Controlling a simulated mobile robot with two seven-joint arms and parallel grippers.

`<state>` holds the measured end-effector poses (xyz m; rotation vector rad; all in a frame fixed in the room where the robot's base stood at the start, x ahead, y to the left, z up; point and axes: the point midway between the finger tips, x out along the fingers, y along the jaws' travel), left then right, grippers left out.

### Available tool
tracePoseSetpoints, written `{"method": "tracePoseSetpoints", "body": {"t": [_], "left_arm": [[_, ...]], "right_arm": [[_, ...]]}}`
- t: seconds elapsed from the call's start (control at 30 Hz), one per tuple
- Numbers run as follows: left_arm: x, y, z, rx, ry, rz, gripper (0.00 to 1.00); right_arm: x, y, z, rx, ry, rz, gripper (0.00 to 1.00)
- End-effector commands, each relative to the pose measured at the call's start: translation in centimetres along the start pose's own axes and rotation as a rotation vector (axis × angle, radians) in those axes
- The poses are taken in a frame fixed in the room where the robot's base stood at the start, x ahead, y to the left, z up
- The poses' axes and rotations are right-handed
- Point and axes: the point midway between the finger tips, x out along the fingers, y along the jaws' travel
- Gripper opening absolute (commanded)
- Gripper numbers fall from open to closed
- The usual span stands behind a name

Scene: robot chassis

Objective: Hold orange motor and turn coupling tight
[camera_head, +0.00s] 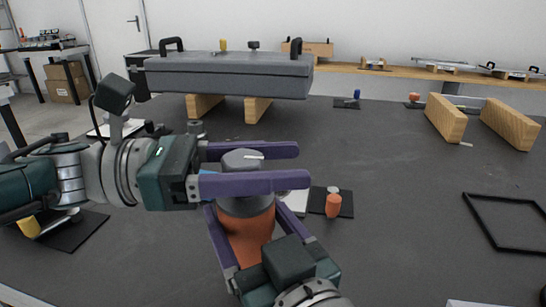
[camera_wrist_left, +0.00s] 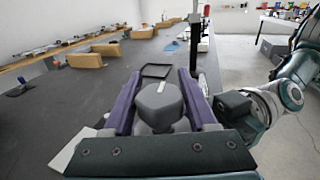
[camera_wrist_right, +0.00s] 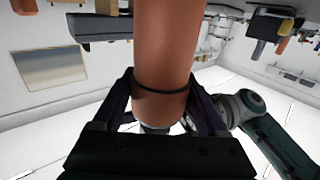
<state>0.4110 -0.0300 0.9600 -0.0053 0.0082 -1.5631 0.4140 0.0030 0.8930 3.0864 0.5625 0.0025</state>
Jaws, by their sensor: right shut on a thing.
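The orange motor (camera_head: 248,238) stands upright with a grey coupling (camera_head: 240,160) on top. My right gripper (camera_head: 248,212) is shut on the motor's body from below; the orange body also fills the right wrist view (camera_wrist_right: 165,50) between the fingers. My left gripper (camera_head: 297,165) reaches across from the left with its two purple fingers on either side of the coupling. The coupling shows in the left wrist view (camera_wrist_left: 160,101) as a grey hexagonal head between the fingers. The fingers look open around it, with no clear grip.
A grey chassis box (camera_head: 230,76) rests on wooden blocks at the back. Two wooden blocks (camera_head: 445,118) stand at the back right. A black frame (camera_head: 505,220) lies at the right. A small orange part (camera_head: 333,206) sits on a dark mat. The right-centre table is clear.

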Motion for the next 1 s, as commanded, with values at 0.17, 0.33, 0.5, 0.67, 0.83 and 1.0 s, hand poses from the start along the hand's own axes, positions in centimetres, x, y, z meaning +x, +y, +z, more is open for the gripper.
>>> {"method": "tracePoseSetpoints", "body": {"t": [0.17, 0.33, 0.5, 0.67, 0.83, 1.0], "left_arm": [[0.0, 0.0, 0.1, 0.000, -0.002, 0.000, 0.79], [0.0, 0.0, 0.1, 0.001, -0.003, 0.000, 0.83], [-0.4, 0.1, 0.1, 0.001, -0.003, 0.001, 0.83], [-2.7, 0.1, 0.1, 0.002, -0.001, 0.004, 0.83], [-5.7, 0.1, 0.1, 0.002, -0.001, 0.004, 0.83], [-7.3, 0.1, 0.1, 0.001, -0.002, 0.002, 0.83]], "right_arm": [[-0.1, 0.0, 0.2, 0.002, -0.004, 0.000, 0.00], [-0.1, 0.1, 0.2, 0.003, -0.004, 0.001, 0.00], [-0.1, 0.1, 0.2, 0.004, -0.004, 0.001, 0.00], [-0.1, 0.1, 0.2, 0.004, -0.004, 0.001, 0.00], [-0.1, 0.1, 0.2, 0.004, -0.004, 0.002, 0.00], [-0.1, 0.1, 0.2, 0.005, -0.004, 0.001, 0.00]]}}
